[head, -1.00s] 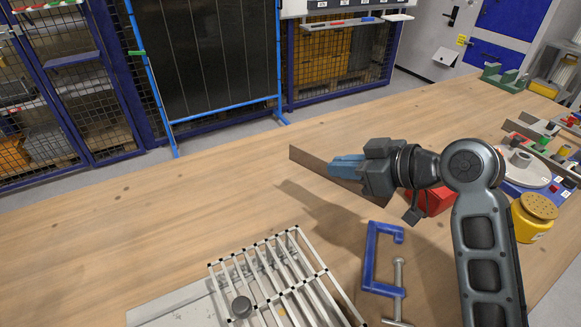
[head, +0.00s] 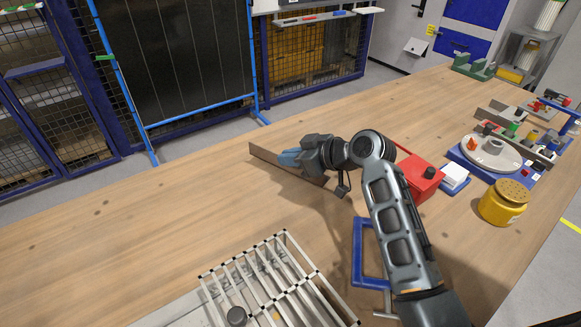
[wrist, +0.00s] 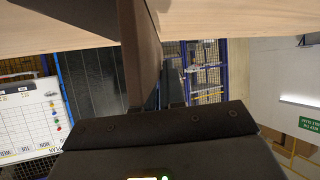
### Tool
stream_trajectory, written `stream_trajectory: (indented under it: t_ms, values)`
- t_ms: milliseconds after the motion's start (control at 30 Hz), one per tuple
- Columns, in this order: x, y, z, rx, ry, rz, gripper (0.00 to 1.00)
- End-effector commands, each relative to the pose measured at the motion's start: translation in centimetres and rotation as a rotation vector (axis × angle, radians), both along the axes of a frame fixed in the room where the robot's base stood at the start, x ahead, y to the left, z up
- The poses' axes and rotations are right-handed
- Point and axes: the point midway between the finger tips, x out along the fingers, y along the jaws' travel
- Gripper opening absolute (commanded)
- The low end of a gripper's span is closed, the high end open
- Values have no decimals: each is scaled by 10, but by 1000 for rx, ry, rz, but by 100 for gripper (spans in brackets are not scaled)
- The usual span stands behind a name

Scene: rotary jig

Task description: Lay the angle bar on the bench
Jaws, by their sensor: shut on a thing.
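The angle bar (head: 264,152) is a long brown-grey bar. In the head view it is in my gripper (head: 288,159), over the middle of the wooden bench (head: 130,235). In the wrist view the bar (wrist: 143,50) runs up from between the fingers towards the bench surface (wrist: 225,18). The bar's right part is partly hidden by my gripper.
A red box (head: 416,180), a yellow pot (head: 503,203) and a round jig (head: 491,154) stand to the right. The bench is clear left of and behind the bar.

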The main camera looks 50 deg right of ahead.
Motion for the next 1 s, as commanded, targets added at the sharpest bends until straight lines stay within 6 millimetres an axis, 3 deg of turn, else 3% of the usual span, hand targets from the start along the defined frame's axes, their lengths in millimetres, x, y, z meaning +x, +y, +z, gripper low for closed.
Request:
stream_trajectory:
  t_ms: [233,500,533,767,1000]
  values:
    - [-1,0,-31,2,1,0,0]
    - [-1,0,-35,0,-1,0,0]
    - [-1,1,-37,0,3,-1,12]
    - [-1,0,-36,1,2,-1,34]
    - [-1,0,-36,1,2,-1,35]
